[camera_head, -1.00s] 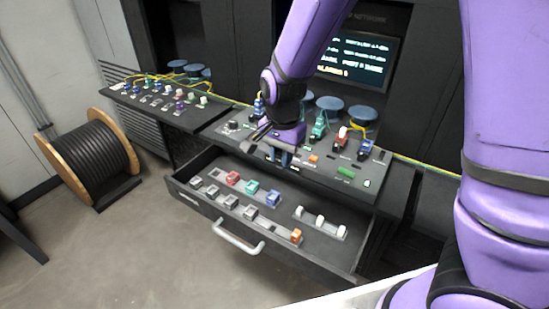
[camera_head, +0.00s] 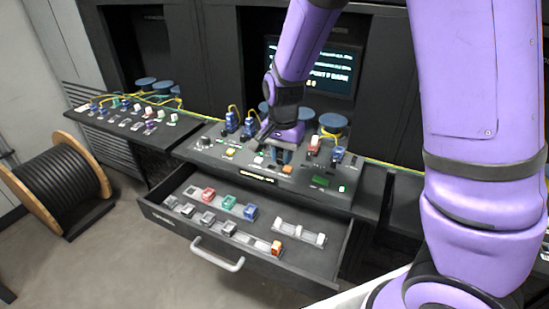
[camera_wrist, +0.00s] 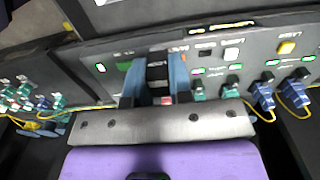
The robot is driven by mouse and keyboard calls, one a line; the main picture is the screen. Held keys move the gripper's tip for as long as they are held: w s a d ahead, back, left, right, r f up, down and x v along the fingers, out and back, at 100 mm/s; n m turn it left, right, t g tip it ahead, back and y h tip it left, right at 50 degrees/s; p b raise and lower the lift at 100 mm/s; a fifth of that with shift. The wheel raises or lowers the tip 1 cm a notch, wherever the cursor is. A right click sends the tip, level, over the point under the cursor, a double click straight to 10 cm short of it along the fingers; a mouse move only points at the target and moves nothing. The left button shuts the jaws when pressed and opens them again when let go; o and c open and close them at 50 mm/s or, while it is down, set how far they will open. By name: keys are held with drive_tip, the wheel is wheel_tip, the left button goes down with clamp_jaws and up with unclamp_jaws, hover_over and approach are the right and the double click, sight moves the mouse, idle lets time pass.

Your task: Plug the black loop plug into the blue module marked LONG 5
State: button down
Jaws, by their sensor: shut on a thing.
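My gripper (camera_head: 280,157) is over the middle of the sloped console and looks shut. In the wrist view its two blue fingers (camera_wrist: 156,84) close on a black piece, the black loop plug (camera_wrist: 158,72), whose lower part is hidden by the gripper. A red patch shows below it. Two blue modules (camera_head: 240,124) with yellow cables stand on the console left of my gripper. They also show at the right of the wrist view (camera_wrist: 280,90). Another blue module (camera_head: 338,154) stands right of the gripper. I cannot read LONG 5 on any of them.
An open drawer (camera_head: 158,224) below the console holds grey, red, green, blue, orange and white modules. A red module (camera_head: 313,144) stands right of my gripper. A second console (camera_head: 130,122) with small modules is at the left. A cable reel (camera_head: 55,185) stands on the floor.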

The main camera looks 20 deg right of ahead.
hover_over(339, 151)
drive_tip(key=shift+s+a+f, duration=0.1)
drive_tip(key=shift+a+f, duration=0.05)
drive_tip(key=shift+f, duration=3)
drive_tip(key=shift+f, duration=0.55)
idle(1.1)
drive_tip(key=c, duration=0.9)
unclamp_jaws()
drive_tip(key=shift+c, duration=0.2)
wheel_tip(339, 151, up, 11)
